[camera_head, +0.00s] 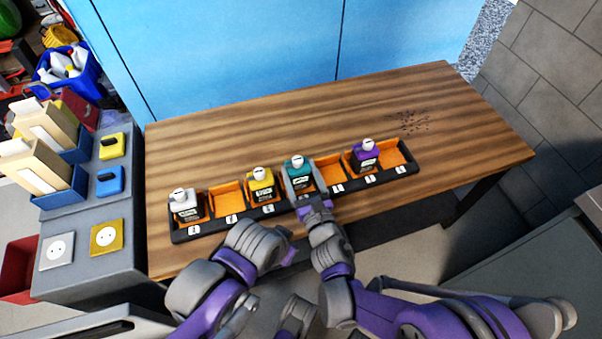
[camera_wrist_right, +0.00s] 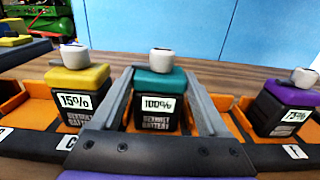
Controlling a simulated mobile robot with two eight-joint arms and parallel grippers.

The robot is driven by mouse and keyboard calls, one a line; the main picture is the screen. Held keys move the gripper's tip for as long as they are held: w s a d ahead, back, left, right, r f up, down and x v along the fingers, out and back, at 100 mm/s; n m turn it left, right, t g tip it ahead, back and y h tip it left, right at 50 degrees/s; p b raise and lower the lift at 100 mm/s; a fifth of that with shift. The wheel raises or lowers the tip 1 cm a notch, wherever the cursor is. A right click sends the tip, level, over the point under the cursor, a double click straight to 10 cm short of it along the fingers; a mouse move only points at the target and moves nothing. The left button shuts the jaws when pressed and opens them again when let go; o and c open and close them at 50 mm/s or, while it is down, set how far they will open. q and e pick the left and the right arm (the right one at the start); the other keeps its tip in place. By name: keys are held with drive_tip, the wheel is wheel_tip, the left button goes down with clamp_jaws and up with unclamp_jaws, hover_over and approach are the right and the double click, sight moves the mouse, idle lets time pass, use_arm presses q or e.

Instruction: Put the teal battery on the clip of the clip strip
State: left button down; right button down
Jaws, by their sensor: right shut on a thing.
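The teal battery (camera_head: 298,167) has a white cap and stands upright at a slot of the black strip with orange slots (camera_head: 222,231), right of the yellow battery. In the right wrist view the teal battery (camera_wrist_right: 158,95) shows a "100%" label. My right gripper (camera_head: 301,185) is shut on it, one finger on each side; the fingers also show in the right wrist view (camera_wrist_right: 160,105). Its base is partly hidden, so I cannot tell whether it touches the slot floor. My left arm is left of the right one, and its gripper (camera_head: 288,256) is unclear.
A white battery (camera_head: 186,205), a yellow "15%" battery (camera_head: 261,185) and a purple "75%" battery (camera_head: 365,157) stand in other slots. Empty orange slots (camera_head: 227,196) lie between. A grey side unit (camera_head: 90,220) stands at left.

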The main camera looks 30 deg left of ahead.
unclamp_jaws()
drive_tip(key=shift+f, duration=0.15)
drive_tip(key=shift+s+d+r, duration=0.2)
drive_tip(key=shift+d, duration=0.05)
drive_tip(key=v, duration=1.1)
drive_tip(key=shift+s, duration=0.2)
drive_tip(key=shift+d, duration=0.15)
